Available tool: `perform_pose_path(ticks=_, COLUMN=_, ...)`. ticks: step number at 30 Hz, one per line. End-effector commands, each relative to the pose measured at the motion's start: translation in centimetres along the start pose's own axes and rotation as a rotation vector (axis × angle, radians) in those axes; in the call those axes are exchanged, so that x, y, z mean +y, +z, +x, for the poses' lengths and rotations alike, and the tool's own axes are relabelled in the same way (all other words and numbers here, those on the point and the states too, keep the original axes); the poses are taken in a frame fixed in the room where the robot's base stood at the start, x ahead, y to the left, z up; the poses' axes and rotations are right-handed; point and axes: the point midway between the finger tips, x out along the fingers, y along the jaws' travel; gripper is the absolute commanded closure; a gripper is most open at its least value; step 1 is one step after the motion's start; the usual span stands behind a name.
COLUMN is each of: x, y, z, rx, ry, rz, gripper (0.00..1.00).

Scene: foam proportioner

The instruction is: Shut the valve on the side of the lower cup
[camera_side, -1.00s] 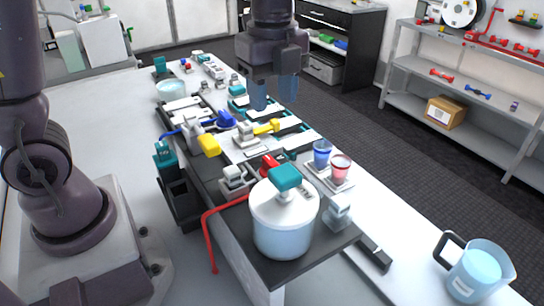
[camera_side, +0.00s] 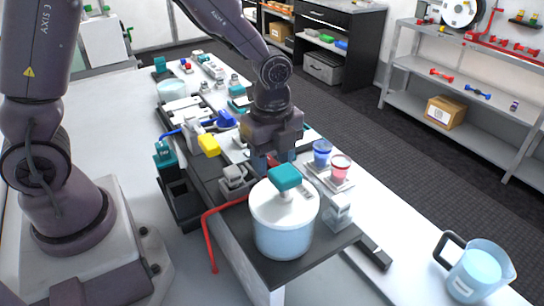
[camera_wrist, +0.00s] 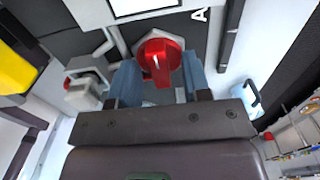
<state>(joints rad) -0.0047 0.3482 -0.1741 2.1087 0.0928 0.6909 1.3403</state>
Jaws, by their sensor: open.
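My gripper (camera_side: 271,160) points down over the middle of the bench rig, behind the white pot. In the wrist view my gripper (camera_wrist: 160,76) is open, with one blue finger on each side of a red valve knob (camera_wrist: 158,60). I cannot tell whether either finger touches the knob. In the side view my gripper mostly hides the knob. A blue cup (camera_side: 322,152) and a pink-red cup (camera_side: 341,168) stand on a small tray right of my gripper. I cannot tell which vessel is the lower cup.
A white pot (camera_side: 284,232) with a teal handle (camera_side: 285,177) stands close in front of my gripper. A yellow handle (camera_side: 208,145) and a blue handle (camera_side: 223,120) lie to the left. A red hose (camera_side: 208,240) hangs over the edge. A jug (camera_side: 475,272) stands front right.

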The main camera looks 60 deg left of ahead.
Motion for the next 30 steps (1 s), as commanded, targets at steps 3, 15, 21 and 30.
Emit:
perform_pose_path(ticks=3, x=0.01, y=0.01, z=0.0, rx=0.0, ry=0.0, rz=0.0, gripper=0.56)
perform_pose_path(ticks=15, x=0.01, y=0.01, z=-0.04, rx=0.0, ry=0.0, rz=-0.001, gripper=1.0)
perform_pose_path(ticks=21, x=0.01, y=0.01, z=-0.06, rx=0.0, ry=0.001, rz=-0.036, gripper=1.0)
perform_pose_path(ticks=30, x=0.01, y=0.03, z=-0.09, rx=-0.001, ry=0.0, rz=-0.218, gripper=1.0)
